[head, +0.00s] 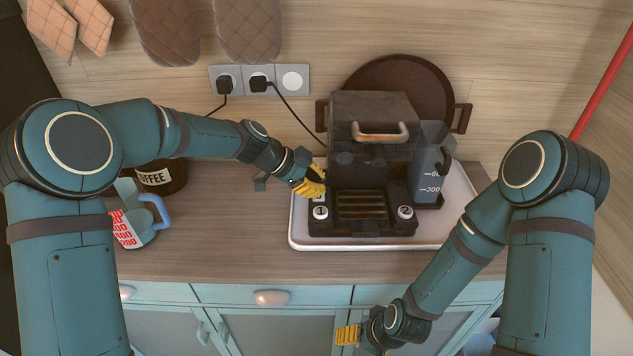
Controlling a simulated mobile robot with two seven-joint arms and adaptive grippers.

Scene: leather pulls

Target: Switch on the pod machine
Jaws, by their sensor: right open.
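The pod machine (372,125) is a dark box-shaped appliance with a tan handle on its upper front, a slatted drip tray and a clear tank on its right side. Two round light buttons sit at its front base: a left button (320,212) and a right button (405,212). My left gripper (314,188) has yellow fingers at the machine's left front, just above the left button. I cannot tell whether it touches the machine, or how far its fingers are apart. My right gripper (347,335) is open, low in front of the counter, away from the machine.
The machine stands on a white tray (455,236). A round dark tray (410,75) leans behind it. A measuring jug (135,222) and a coffee jar (160,180) stand at the left. Black cords run from wall sockets (259,80). The counter (225,225) between jug and tray is clear.

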